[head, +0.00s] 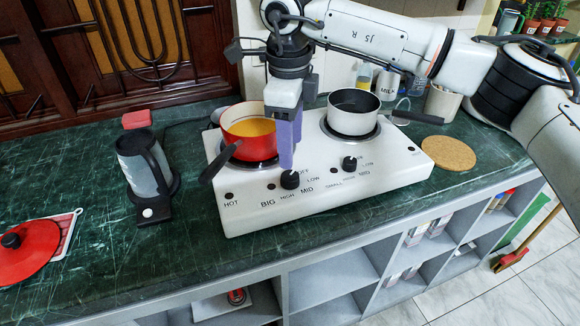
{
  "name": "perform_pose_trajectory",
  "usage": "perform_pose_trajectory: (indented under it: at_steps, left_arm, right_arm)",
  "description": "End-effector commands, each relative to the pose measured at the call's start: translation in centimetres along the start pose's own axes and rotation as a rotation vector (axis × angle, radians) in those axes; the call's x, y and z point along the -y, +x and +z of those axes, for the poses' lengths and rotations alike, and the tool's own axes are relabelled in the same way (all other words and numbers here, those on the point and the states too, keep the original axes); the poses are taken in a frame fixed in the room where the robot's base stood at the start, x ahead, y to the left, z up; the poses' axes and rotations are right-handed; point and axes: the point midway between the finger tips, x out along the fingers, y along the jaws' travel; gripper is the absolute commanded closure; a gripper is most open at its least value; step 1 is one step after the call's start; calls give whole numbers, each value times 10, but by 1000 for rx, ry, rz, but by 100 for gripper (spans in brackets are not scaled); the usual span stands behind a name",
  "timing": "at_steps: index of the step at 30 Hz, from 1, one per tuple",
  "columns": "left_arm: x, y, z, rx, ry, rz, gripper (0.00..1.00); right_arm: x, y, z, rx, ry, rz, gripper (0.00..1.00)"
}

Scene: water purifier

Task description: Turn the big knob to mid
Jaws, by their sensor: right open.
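The big knob (290,180) is a black knob on the front left of the white two-burner stove (318,207), with HIGH, MID and LOW printed around it. My right gripper (287,160) points straight down over it, with purple fingers. The fingertips are at or just above the top of the knob; I cannot tell whether they touch it. The gripper is open, and its fingers partly overlap from this angle. The fingers hide part of the labels and the knob's top, so its pointer direction is unclear. My left gripper is out of view.
A red pot (249,134) with orange contents stands on the left burner, close behind my gripper. A grey pot (353,110) is at the right burner. The small knob (350,163) sits to the right. A kettle (145,170) and a red lid (26,252) are at left.

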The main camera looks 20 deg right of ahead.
Motion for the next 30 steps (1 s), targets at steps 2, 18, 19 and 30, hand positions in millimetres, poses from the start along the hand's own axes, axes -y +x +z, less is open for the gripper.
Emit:
perform_pose_trajectory:
  at_steps: [2, 18, 19, 30]
  left_arm:
    - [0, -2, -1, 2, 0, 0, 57]
    - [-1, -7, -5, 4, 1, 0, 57]
    - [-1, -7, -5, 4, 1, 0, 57]
    - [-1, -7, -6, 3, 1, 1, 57]
  right_arm:
    - [0, 16, -1, -3, 1, 3, 50]
    - [-1, 81, 1, 2, -1, 3, 50]
    - [-1, 81, 1, 2, -1, 3, 50]
    - [-1, 81, 1, 3, -1, 3, 80]
